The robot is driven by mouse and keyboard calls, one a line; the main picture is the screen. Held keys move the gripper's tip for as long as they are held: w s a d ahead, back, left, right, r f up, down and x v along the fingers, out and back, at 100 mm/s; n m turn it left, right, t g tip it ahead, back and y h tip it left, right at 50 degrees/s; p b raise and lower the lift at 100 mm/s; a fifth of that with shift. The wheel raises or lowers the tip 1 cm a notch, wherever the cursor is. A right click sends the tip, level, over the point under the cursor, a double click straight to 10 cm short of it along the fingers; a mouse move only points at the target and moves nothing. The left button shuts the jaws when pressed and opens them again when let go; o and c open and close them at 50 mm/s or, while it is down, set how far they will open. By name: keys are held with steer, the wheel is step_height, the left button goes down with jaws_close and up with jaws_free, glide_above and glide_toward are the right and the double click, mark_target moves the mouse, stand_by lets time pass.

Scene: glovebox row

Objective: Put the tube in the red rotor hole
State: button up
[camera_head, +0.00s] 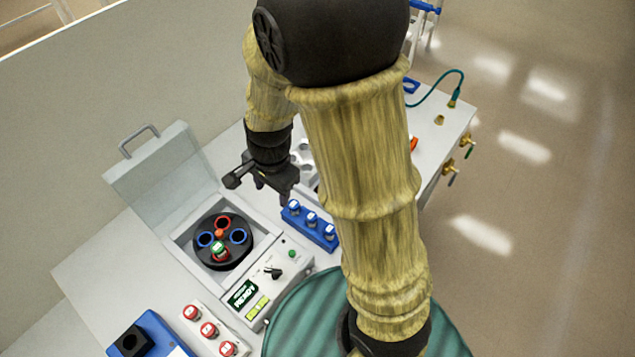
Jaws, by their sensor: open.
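The dark round rotor (239,254) sits in the open centrifuge (180,228). A red-ringed hole (222,222) at the rotor's far side looks empty. Blue-ringed holes show at left (205,239) and right (239,236). A green-capped tube (219,249) stands in the rotor's near hole. A blue rack (318,235) right of the rotor holds three tubes with pale caps (311,218). My gripper (272,195) is open, above and behind this rack's left end, with nothing visible between its fingers. Which tube the task means cannot be told.
The centrifuge lid (160,172) stands raised behind the rotor. A control panel (262,284) is at its front right. A white rack (193,325) with red-capped tubes and a blue block (160,330) lie in front. My arm hides the bench's middle right.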

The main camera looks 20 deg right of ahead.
steer(key=s+d+r+n+t, duration=0.1)
steer(key=s+d+r+n, duration=0.3)
steer(key=d+n, duration=0.4)
steer(key=s+n, duration=0.1)
steer(key=n, duration=0.2)
steer(key=shift+s+d+r+t+h, duration=0.15)
steer(key=shift+d+t+h, duration=0.15)
steer(key=shift+h, duration=0.1)
